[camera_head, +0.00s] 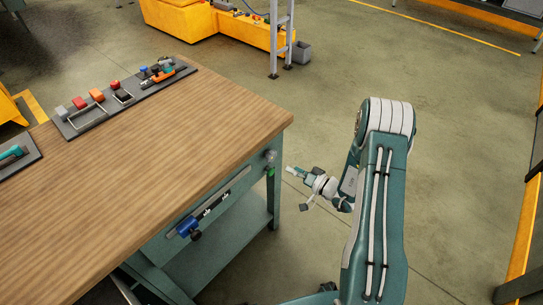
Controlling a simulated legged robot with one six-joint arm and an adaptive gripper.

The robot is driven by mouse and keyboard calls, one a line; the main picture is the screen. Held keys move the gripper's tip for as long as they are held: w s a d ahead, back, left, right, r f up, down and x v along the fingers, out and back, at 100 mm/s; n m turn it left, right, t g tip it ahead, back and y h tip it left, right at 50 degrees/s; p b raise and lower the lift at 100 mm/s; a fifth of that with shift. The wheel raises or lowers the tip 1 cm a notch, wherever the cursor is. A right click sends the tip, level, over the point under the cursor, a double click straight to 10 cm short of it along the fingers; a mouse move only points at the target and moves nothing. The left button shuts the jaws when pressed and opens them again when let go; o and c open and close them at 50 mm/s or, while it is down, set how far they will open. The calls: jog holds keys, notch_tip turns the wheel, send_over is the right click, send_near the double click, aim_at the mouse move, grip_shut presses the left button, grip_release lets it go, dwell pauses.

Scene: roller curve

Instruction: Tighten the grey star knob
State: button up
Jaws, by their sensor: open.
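A small grey knob (270,156), which looks like the star knob, sits on the side of the workbench near its right corner, just under the top. Its lobes are too small to make out. My gripper (292,170) is open and empty, a little to the right of the knob and slightly lower, pointing left toward the bench. It looks apart from the knob, with a small gap. A small green part (270,171) is just below the knob.
The wooden workbench (160,150) fills the left. A rail with a blue clamp-like part (187,227) runs along its side. Tools lie on a dark tray (90,122) on top. A ladder (281,40) and yellow unit (185,20) stand behind. The floor (460,130) right is clear.

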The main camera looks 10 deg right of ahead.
aim_at(274, 157)
jog(key=shift+t+h, duration=0.4)
jog(key=shift+h, duration=0.1)
jog(key=x, duration=0.3)
jog(key=f+x, duration=0.1)
jog(key=x, duration=0.2)
jog(key=f+x, duration=0.1)
jog(key=x, duration=0.3)
jog(key=shift+w+d, duration=0.35)
jog(key=c, duration=1.2)
